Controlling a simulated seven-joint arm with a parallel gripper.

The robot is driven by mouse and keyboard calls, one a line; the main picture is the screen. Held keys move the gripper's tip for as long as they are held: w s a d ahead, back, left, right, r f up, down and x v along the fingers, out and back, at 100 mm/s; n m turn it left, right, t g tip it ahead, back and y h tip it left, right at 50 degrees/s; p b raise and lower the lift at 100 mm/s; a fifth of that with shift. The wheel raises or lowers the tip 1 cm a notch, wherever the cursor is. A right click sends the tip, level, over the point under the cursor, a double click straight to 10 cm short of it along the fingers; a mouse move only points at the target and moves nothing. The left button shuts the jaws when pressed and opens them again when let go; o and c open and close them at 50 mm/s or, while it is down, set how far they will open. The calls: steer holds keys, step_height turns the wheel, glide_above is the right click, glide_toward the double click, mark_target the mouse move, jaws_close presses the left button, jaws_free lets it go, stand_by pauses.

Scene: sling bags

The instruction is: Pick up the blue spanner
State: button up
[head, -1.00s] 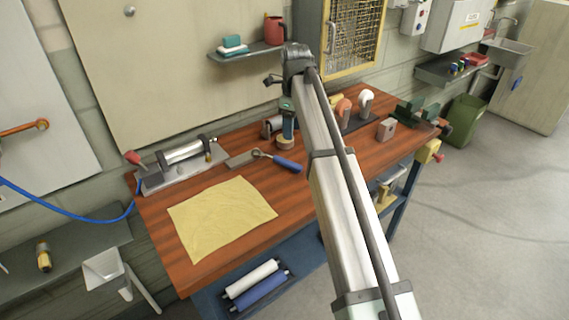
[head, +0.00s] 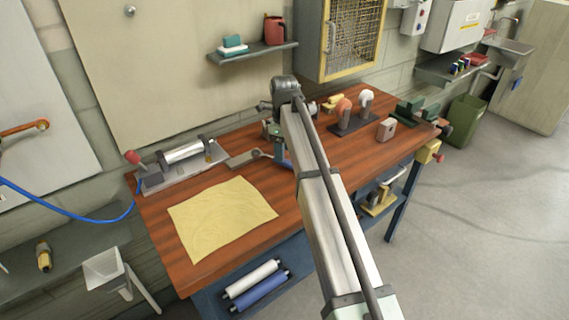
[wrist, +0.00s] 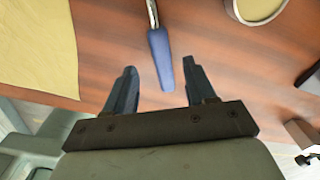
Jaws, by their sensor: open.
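The blue spanner lies on the wooden workbench (head: 215,258), its blue handle partly hidden by my gripper in the head view. In the wrist view its blue handle (wrist: 159,45) points toward my gripper (wrist: 160,66), with part of its metal shaft at the top edge. My gripper is open, with one dark blue-grey finger on each side of the handle's end in the picture. Nothing is held between the fingers. I cannot tell the height of the fingers above the bench.
A yellow cloth (head: 222,215) lies left of the spanner. A clamp-like fixture with a roller (head: 183,152) stands at the back left.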

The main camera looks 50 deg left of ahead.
step_height(320, 180, down, 5)
steer(key=shift+w, duration=0.15)
jaws_close()
stand_by(0.6)
